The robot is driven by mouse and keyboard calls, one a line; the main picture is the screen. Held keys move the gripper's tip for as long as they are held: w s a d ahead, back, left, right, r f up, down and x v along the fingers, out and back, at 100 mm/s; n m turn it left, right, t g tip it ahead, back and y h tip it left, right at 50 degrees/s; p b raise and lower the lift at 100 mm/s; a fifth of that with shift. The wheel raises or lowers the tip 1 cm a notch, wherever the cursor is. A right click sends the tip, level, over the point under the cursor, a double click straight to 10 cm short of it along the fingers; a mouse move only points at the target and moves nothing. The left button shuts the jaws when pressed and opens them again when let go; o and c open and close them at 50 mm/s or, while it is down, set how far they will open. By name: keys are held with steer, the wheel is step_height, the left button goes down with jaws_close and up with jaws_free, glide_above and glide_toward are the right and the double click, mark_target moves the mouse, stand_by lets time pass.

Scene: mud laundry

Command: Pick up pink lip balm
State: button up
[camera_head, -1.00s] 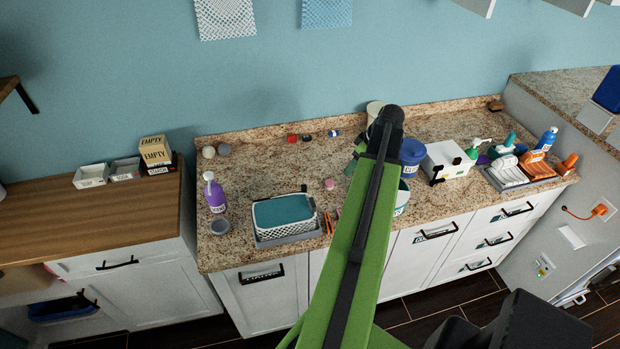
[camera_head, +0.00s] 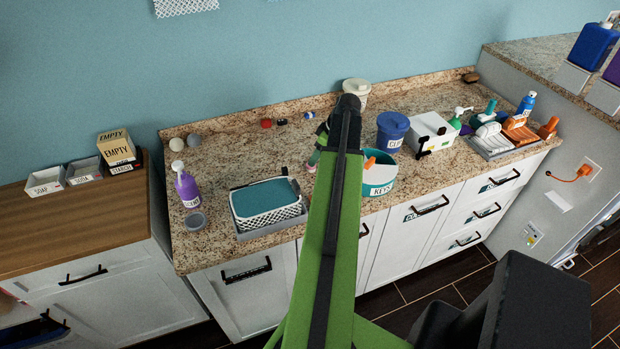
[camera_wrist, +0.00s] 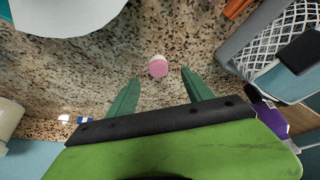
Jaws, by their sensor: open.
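The pink lip balm (camera_wrist: 158,66) is a small round container with a pink face and a pale rim. It stands on the speckled stone counter (camera_wrist: 120,60). In the wrist view my gripper (camera_wrist: 160,79) is open and empty, and the balm appears between and just beyond the two green fingertips, with clear space on both sides. I cannot tell the height of the fingers above the counter. In the head view my green arm covers most of that area, and a bit of pink shows beside my gripper (camera_head: 318,156).
A basket with a teal top (camera_head: 268,208) sits left of the arm. A purple bottle (camera_head: 187,187) is farther left. Small red and blue items lie near the back wall.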

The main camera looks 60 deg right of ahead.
steer(key=shift+w+f, duration=0.25)
steer(key=shift+f, duration=0.45)
steer(key=shift+r, duration=0.1)
steer(key=b+x, duration=0.5)
steer(key=shift+s+d+f, duration=0.2)
steer(key=shift+r, duration=0.15)
jaws_close()
steer(key=shift+r, duration=0.1)
step_height(320, 180, up, 4)
steer(key=p, duration=0.4)
steer(key=shift+r+p, duration=0.1)
steer(key=shift+p, duration=0.2)
steer(key=s+d+r+p, duration=0.1)
steer(key=s+r+p, duration=0.1)
steer(key=s, duration=0.1)
steer(key=s+d+r+p, duration=0.1)
steer(key=s+r+p, duration=0.1)
steer(key=s, duration=0.2)
steer(key=s+d+r+p, duration=0.1)
steer(key=s+r+p, duration=0.1)
steer(key=s, duration=0.1)
steer(key=shift+s+d+r, duration=0.2)
steer(key=shift+r, duration=0.1)
steer(key=shift+s+p, duration=0.3)
